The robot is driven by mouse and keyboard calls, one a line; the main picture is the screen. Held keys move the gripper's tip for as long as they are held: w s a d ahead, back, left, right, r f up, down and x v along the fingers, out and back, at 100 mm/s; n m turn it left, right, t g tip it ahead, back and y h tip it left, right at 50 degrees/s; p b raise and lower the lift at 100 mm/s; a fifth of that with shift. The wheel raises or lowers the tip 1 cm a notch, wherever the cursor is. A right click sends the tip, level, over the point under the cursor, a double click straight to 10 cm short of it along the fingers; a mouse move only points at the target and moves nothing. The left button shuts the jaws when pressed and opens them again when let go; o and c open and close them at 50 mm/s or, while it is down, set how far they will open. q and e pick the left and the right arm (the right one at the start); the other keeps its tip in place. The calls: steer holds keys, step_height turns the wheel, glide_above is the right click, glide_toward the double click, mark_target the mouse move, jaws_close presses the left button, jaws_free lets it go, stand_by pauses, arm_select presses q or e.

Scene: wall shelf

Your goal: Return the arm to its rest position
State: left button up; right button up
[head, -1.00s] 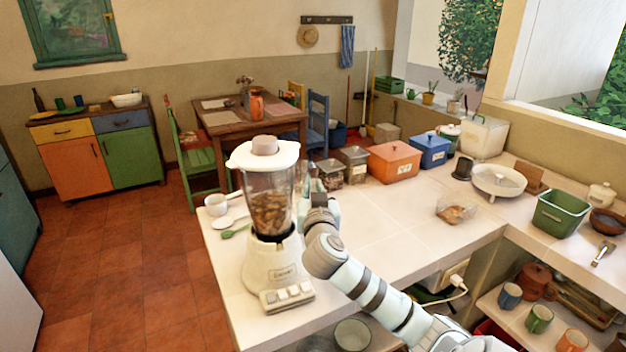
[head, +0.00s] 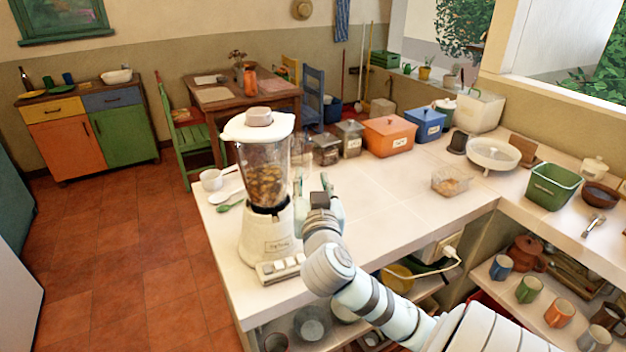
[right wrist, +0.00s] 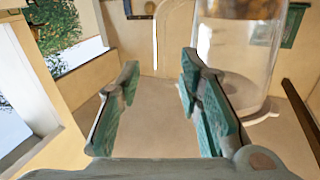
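My right arm reaches in from the lower right in the head view. Its gripper (head: 318,188) stands just right of the blender (head: 265,235), over the counter. In the right wrist view the two green fingers (right wrist: 158,78) are spread apart with nothing between them. A clear glass container with brown contents (right wrist: 235,55) shows beyond the right finger in that view. The blender stands upright with its white lid (head: 258,124) on and brown pieces in the jar. My left gripper is not in view.
A white cup (head: 211,180) and spoons lie left of the blender. Glass jars (head: 326,150), an orange box (head: 389,136) and a blue box (head: 428,125) stand at the back. A clear dish (head: 451,183) is to the right. The middle of the counter (head: 385,200) is mostly clear.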

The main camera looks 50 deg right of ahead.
steer(key=v, duration=0.2)
steer(key=shift+s+a, duration=0.25)
